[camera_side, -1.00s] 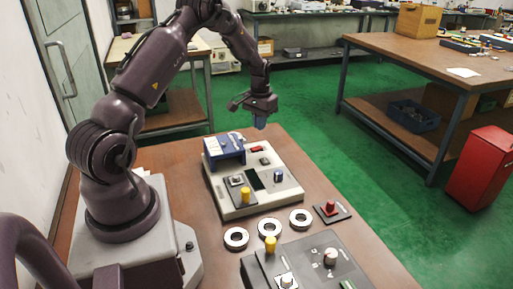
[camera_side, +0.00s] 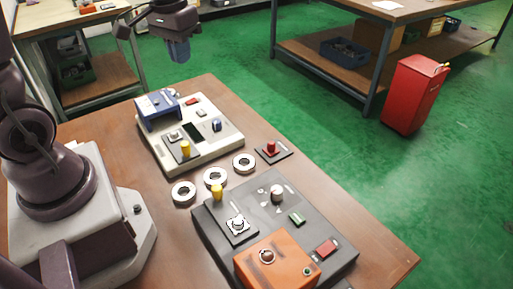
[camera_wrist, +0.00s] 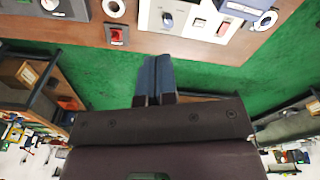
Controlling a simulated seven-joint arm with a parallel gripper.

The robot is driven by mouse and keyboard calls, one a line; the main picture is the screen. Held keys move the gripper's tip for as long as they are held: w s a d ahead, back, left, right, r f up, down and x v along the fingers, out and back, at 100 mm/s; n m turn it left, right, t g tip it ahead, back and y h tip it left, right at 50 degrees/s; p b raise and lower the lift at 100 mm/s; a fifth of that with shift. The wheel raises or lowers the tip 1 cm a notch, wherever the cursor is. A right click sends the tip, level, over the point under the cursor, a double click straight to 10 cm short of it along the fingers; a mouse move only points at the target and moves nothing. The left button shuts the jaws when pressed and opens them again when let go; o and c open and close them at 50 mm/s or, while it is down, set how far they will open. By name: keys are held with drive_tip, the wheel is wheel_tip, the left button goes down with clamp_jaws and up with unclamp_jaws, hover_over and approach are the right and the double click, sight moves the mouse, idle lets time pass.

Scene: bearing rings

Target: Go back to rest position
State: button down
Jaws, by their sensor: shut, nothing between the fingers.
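My gripper (camera_side: 179,50) is at the top of the side view, above and behind the far end of the work table. Its blue fingers are together with nothing between them. In the wrist view the closed fingers (camera_wrist: 155,78) show in the middle, over the green floor just past the table edge. Three bearing rings, a left one (camera_side: 183,193), a middle one (camera_side: 215,178) and a right one (camera_side: 244,162), lie in a row on the table, well apart from my gripper.
A white device (camera_side: 215,150) with a blue block (camera_side: 158,110) stands at the table's far end. A dark control panel (camera_side: 310,240) with an orange box (camera_side: 275,262) is in front. A red button (camera_side: 272,148) sits right of the rings. A red bin (camera_side: 413,95) stands on the floor.

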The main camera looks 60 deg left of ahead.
drive_tip(key=s+d+r+m+t, duration=0.4)
drive_tip(key=s+d+r, duration=0.4)
drive_tip(key=d, duration=0.3)
drive_tip(key=shift+s+d+r+t, duration=0.2)
drive_tip(key=shift+s+d+t, duration=0.2)
drive_tip(key=shift+s, duration=0.35)
drive_tip(key=shift+a, duration=0.1)
drive_tip(key=n+g, duration=0.6)
hover_over(195, 99)
wheel_tip(195, 99, down, 23)
drive_tip(key=shift+w+f, duration=0.1)
drive_tip(key=shift+f, duration=2.95)
